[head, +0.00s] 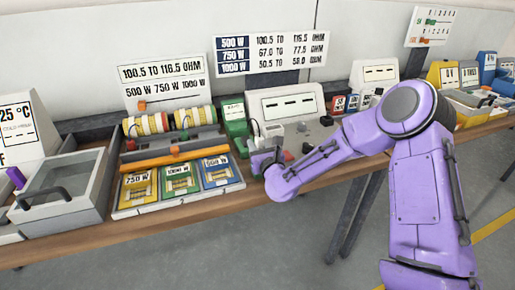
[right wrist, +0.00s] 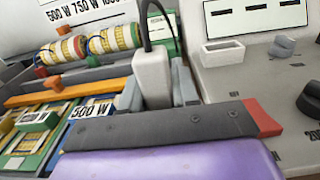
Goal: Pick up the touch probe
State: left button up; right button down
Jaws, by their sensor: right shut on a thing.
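The touch probe (right wrist: 152,76) is a white block with a black cable curving up from its top. In the right wrist view it stands upright between the grey fingers of my right gripper (right wrist: 158,98), which is shut on it. In the head view the right gripper (head: 264,158) is low over the bench, just right of the card tray, with the white probe (head: 257,142) showing above the fingers. The lower end of the probe is hidden, so I cannot tell whether it touches the bench. My left gripper is not in view.
A meter (head: 284,104) with a blank three-dash display stands behind the gripper. The tray of coloured wattage cards (head: 128,213) is close on the left, with striped rolls (head: 146,124) behind it. A grey lidded box (head: 62,202) stands further left. My right arm covers part of the bench.

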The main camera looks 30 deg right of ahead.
jog(key=s+a+r+p, duration=0.3)
jog(key=s+r, duration=0.2)
jog(key=s, duration=0.1)
jog(key=s+a+r+p, duration=0.3)
jog(key=s+r, duration=0.1)
jog(key=s, duration=0.2)
jog(key=shift+s+a+r, duration=0.25)
jog(key=shift+r, duration=0.15)
